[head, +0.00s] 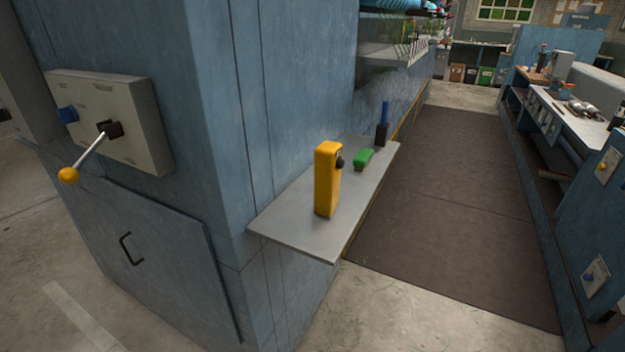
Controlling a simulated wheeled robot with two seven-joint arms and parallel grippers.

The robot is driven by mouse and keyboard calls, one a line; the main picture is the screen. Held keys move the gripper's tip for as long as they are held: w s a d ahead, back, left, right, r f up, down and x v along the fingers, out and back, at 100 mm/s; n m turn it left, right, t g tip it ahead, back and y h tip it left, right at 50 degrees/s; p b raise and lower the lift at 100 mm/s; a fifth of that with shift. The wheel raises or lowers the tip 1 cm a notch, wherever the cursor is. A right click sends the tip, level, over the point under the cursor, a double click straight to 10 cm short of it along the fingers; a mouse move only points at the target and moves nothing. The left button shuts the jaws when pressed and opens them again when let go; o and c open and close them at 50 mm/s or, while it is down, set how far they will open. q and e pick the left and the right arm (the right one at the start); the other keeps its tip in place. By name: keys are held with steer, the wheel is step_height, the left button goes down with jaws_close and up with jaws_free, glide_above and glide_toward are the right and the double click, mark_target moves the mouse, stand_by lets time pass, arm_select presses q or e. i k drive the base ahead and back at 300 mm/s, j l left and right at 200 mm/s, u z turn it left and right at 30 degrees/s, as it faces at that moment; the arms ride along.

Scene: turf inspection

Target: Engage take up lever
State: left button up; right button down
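A lever (90,155) with a metal rod and a yellow ball knob (68,176) sticks out from a dark pivot on a beige control box (147,128). The box is mounted on the blue machine cabinet (290,60) at the left. The rod slants down and to the left from its pivot. Whether this is the take-up lever cannot be read from the blurred labels. Neither of my grippers shows in the head view.
A grey shelf (285,222) juts from the cabinet, holding a yellow upright device (326,180), a green object (362,158) and a dark holder with a blue handle (382,125). A brown mat (450,200) covers the aisle. A blue workbench (550,190) stands right.

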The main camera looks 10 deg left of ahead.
mark_target(68, 174)
steer(key=u, duration=1.7)
